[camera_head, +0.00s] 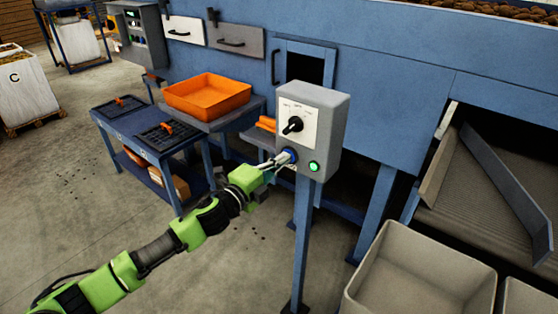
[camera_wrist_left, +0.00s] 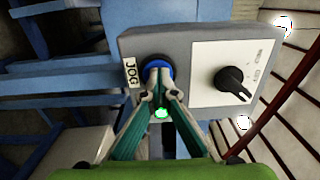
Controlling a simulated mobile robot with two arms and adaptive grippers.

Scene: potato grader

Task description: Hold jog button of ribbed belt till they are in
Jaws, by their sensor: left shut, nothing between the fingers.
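A grey control box (camera_head: 325,105) stands on a blue post in the middle of the head view. It carries a black rotary knob (camera_head: 292,125), a blue jog button (camera_head: 290,155) and a lit green button (camera_head: 314,166). My left gripper (camera_head: 284,158) is shut and empty, with its fingertips at the blue button. In the left wrist view the shut fingertips (camera_wrist_left: 157,68) overlap the blue button (camera_wrist_left: 158,62) beside the JOG label (camera_wrist_left: 130,73). They appear to touch it; how far it is pressed is hidden. The ribbed belt (camera_head: 480,200) slopes at the right. My right gripper is not in view.
A beige bin (camera_head: 375,300) stands below the belt, with another at its right. An orange tray (camera_head: 208,94) sits on a stand behind the box, near a blue cart (camera_head: 120,106). The floor at the left is mostly clear.

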